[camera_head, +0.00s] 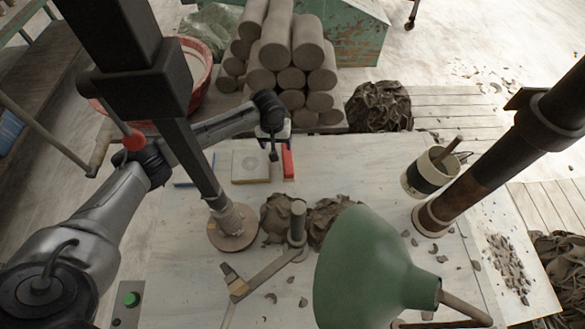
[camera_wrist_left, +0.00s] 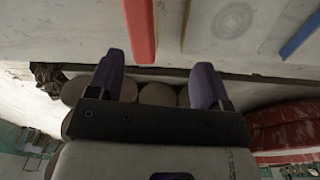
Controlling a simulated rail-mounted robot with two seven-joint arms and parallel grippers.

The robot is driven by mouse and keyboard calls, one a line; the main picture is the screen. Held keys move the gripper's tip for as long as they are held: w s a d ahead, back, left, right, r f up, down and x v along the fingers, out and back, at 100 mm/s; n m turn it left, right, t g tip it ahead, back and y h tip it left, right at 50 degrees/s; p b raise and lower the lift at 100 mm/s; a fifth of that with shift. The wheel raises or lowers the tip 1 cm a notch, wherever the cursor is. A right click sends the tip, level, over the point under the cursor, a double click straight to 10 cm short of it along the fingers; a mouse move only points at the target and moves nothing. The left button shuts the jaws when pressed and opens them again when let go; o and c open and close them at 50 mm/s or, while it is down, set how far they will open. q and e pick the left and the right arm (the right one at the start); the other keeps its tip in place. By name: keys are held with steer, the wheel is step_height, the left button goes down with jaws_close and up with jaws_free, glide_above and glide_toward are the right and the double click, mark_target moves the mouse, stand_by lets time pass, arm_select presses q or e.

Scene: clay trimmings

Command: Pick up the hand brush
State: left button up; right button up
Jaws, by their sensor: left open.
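My left gripper (camera_head: 275,146) is open and empty over the table's back edge, well behind that tool. In the left wrist view its purple fingers (camera_wrist_left: 160,68) stand wide apart with nothing between them. The tool does not show in that view. My right gripper is in neither view.
A red bar (camera_head: 288,164), a pale board (camera_head: 250,168) and a blue bar (camera_head: 193,183) lie near my left gripper. Clay lumps (camera_head: 277,216), a round-footed post (camera_head: 232,228) and a green lamp shade (camera_head: 362,270) crowd the middle. A pot (camera_head: 425,178) stands right; clay logs (camera_head: 292,50) are stacked behind.

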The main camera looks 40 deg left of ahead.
mark_target(288, 157)
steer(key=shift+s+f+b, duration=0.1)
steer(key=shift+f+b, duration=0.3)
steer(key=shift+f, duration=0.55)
arm_select(q)
steer(key=f, duration=0.1)
steer(key=w+d+f+n+b, duration=0.1)
steer(key=f, duration=0.1)
steer(key=w+d+f+n+g, duration=0.1)
steer(key=f, duration=0.1)
steer(key=shift+d+b, duration=0.1)
steer(key=shift+b, duration=0.3)
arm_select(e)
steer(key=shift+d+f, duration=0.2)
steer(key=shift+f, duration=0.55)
arm_select(q)
steer(key=f, duration=0.2)
steer(key=f+b, duration=0.1)
steer(key=shift+w+d+f, duration=0.1)
steer(key=shift+d+f, duration=0.1)
steer(key=shift+f, duration=0.2)
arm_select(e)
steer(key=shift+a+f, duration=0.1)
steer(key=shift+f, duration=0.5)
arm_select(q)
steer(key=shift+f, duration=0.75)
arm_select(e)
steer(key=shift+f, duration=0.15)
arm_select(q)
steer(key=shift+c, duration=0.3)
